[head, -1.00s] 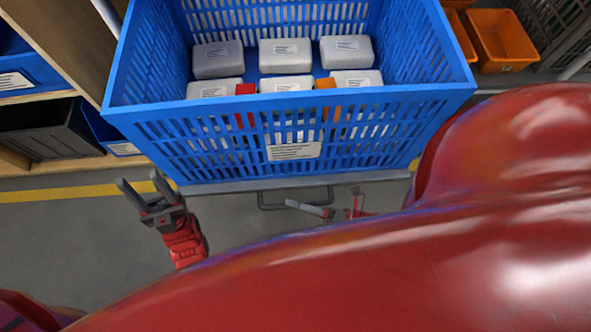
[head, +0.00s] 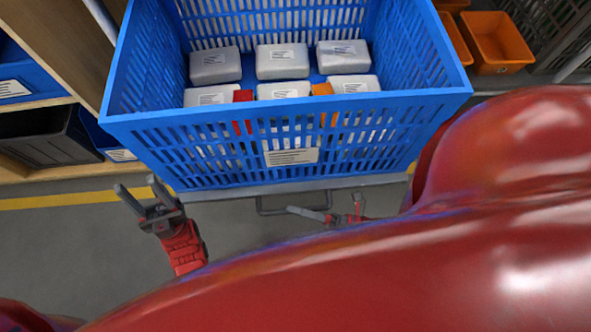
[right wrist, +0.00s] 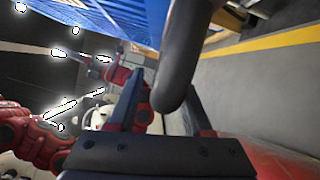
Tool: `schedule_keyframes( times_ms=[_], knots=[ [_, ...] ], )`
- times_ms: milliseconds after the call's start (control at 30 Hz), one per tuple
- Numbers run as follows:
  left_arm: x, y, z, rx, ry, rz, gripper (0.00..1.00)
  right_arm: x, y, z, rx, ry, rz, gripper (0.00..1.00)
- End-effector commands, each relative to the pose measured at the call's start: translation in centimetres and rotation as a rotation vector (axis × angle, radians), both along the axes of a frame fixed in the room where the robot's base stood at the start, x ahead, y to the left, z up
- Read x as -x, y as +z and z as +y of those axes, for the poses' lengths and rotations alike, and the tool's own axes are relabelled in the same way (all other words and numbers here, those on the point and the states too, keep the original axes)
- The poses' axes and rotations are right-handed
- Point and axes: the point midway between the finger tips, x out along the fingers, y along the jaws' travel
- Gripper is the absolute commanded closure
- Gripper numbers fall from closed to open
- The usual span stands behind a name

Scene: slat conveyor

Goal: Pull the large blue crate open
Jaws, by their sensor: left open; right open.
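The large blue crate (head: 150,135) stands ahead in the head view, with several pale boxes, a red piece and an orange piece inside. A dark bar handle (head: 284,211) sticks out at the front of its grey base. My right gripper (head: 325,215) is at the right part of this handle, partly hidden by my arm. In the right wrist view, the dark bar (right wrist: 188,55) passes between the open fingers of my right gripper (right wrist: 165,110); contact cannot be told. My left gripper (head: 137,190) is open and empty, left of the handle and in front of the crate.
A wooden shelf (head: 60,40) with blue and black bins stands at the left. Orange bins (head: 497,45) are at the back right. A yellow floor line (head: 60,198) runs across in front of the shelf. The grey floor around my left gripper is clear.

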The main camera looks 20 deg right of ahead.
Motion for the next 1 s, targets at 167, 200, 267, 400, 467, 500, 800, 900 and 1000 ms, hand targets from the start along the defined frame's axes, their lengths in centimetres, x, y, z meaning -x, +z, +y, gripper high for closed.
schedule_keyframes(
  times_ms=[167, 200, 267, 400, 467, 500, 800, 900, 1000],
  knots=[
    [-0.2, 1.0, 0.0, 0.011, -0.002, 0.008, 0.5, 1.9, -0.2, -2.7, 0.005, -0.008, 0.007, 0.5],
    [-0.2, 1.2, 0.0, 0.014, -0.002, 0.012, 0.5, 2.5, -0.1, -3.4, 0.003, -0.006, 0.006, 0.5],
    [-0.3, 1.5, -0.1, 0.018, -0.003, 0.016, 0.5, 3.4, -0.3, -4.6, 0.005, -0.009, 0.009, 0.5],
    [-0.4, 1.8, -0.1, 0.027, -0.003, 0.022, 0.5, 5.3, -0.6, -7.0, 0.004, -0.007, 0.005, 0.5],
    [-0.4, 2.0, -0.1, 0.031, -0.004, 0.023, 0.5, 6.0, -0.7, -8.0, 0.004, -0.007, 0.005, 0.5],
    [-0.4, 2.0, -0.1, 0.032, -0.003, 0.025, 0.5, 6.5, -0.8, -8.6, 0.004, -0.008, 0.005, 0.5],
    [-0.5, 2.1, -0.1, 0.038, -0.004, 0.029, 0.5, 9.4, -1.2, -12.1, 0.002, -0.002, 0.003, 0.5],
    [-0.5, 2.2, -0.1, 0.038, -0.004, 0.029, 0.5, 9.9, -1.4, -12.7, 0.004, -0.004, 0.005, 0.5],
    [-0.5, 2.2, -0.1, 0.038, -0.004, 0.029, 0.5, 10.2, -1.3, -13.0, 0.002, -0.003, 0.002, 0.5]
  ],
)
